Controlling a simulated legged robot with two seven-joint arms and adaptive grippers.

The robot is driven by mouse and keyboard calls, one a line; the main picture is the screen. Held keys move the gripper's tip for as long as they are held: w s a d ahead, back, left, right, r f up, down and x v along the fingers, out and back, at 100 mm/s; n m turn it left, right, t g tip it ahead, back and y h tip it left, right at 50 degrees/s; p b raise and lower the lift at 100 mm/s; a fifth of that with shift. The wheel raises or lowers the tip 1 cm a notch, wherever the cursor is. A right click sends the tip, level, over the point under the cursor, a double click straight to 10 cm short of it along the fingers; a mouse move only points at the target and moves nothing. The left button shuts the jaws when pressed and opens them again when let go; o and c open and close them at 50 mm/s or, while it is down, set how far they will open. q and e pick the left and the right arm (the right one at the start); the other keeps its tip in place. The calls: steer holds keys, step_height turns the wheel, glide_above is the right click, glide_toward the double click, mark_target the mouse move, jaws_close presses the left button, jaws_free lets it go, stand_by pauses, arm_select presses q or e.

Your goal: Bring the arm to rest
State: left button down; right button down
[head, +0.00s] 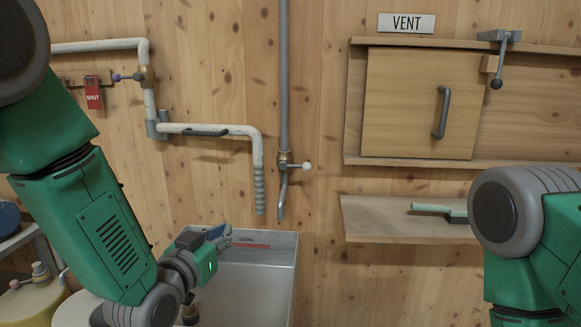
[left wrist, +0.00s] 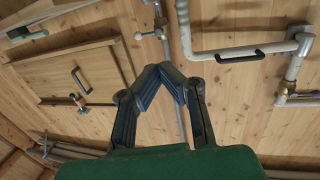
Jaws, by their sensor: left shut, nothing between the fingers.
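My left arm comes in from the left in the head view. Its gripper (head: 222,236) hangs over the left rear part of a grey metal bin. In the left wrist view the two dark fingers of the left gripper (left wrist: 165,68) meet at their tips. It is shut and holds nothing, with the wooden wall and pipes behind it. My right arm shows at the right edge of the head view as a green link and a grey joint. Its gripper is out of view.
The grey bin (head: 268,290) has a red level mark inside. Above it hang a hose-ended pipe (head: 259,180) and a thin pipe with a tap (head: 286,165). A wooden vent panel (head: 400,105) and a shelf (head: 375,218) with a green-handled tool (head: 432,208) are at right.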

arm_select(q)
steer(key=s+a+f+n+g+y, duration=0.1)
steer(key=s+a+f+g, duration=0.1)
steer(key=s+f, duration=0.35)
steer(key=s+a+f+g+y, duration=0.1)
steer(key=s+a+f+g, duration=0.2)
steer(key=f, duration=0.6)
steer(key=s+a+f+n+g+y, duration=0.15)
steer(key=s+f, duration=0.25)
steer(key=f, duration=0.4)
steer(key=s+a+f+g, duration=0.2)
steer(key=s+f+g, duration=0.1)
steer(key=s, duration=0.5)
steer(key=s+a+f+g+y, duration=0.1)
steer(key=s+a+f+g, duration=0.2)
steer(key=s, duration=0.5)
steer(key=s+a+f+g+y, duration=0.1)
steer(key=s+a+f+g, duration=0.2)
steer(key=s, duration=0.5)
steer(key=shift+s+f, duration=0.3)
steer(key=shift+f, duration=0.6)
steer(key=shift+w+n+g, duration=0.2)
steer(key=shift+n+g, duration=0.05)
steer(key=shift+s, duration=0.15)
